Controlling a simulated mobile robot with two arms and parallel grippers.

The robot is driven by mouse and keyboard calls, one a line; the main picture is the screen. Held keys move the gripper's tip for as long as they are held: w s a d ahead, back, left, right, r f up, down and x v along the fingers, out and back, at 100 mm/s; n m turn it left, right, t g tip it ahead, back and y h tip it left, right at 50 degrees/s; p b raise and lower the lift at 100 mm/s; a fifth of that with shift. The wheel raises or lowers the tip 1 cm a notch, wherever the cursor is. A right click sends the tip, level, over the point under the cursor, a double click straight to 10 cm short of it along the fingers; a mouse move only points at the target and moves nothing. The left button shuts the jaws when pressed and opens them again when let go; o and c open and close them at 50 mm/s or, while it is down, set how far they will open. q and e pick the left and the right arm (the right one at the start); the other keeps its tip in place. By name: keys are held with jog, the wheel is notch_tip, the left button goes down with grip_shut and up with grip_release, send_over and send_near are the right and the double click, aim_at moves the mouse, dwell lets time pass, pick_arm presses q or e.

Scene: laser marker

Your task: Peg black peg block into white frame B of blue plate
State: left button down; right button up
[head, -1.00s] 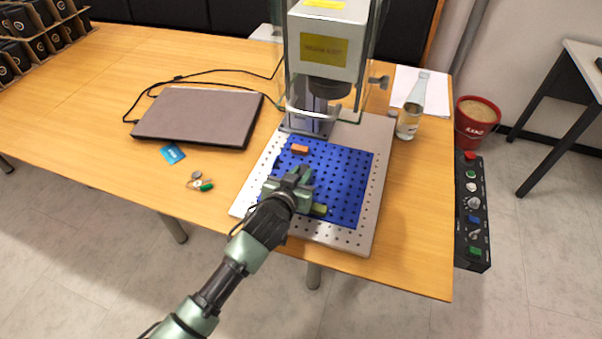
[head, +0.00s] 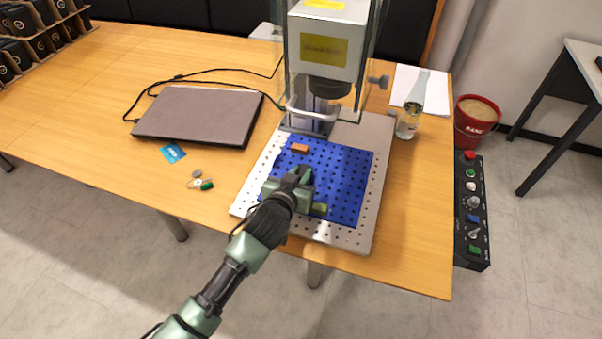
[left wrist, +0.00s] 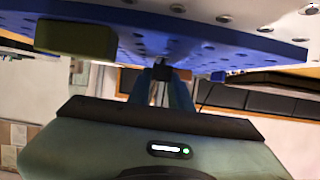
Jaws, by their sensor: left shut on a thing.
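The blue plate (head: 345,185) lies on the grey perforated base under the laser marker, and its holed surface fills the top of the left wrist view (left wrist: 205,45). My left gripper (head: 303,173) is low over the left-middle part of the plate. In the left wrist view its fingers (left wrist: 161,77) are shut on a small dark piece, likely the black peg block (left wrist: 160,70), which the gripper hides in the head view. Whether this piece touches the plate cannot be told. I cannot make out white frame B. My right gripper is not in view.
An orange block (head: 299,148) and an olive block (head: 319,209) sit on the plate. The laser marker (head: 325,50) stands behind. A laptop (head: 198,115), blue card (head: 172,153) and small items lie left; a bottle (head: 409,118) stands right. The table's front left is clear.

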pick_arm(q)
jog(key=shift+f, duration=0.4)
jog(key=c, duration=1.2)
grip_release()
jog(key=v, duration=0.7)
jog(key=shift+s+a+r, duration=0.1)
jog(key=shift+s+r, duration=0.05)
jog(key=shift+s, duration=0.25)
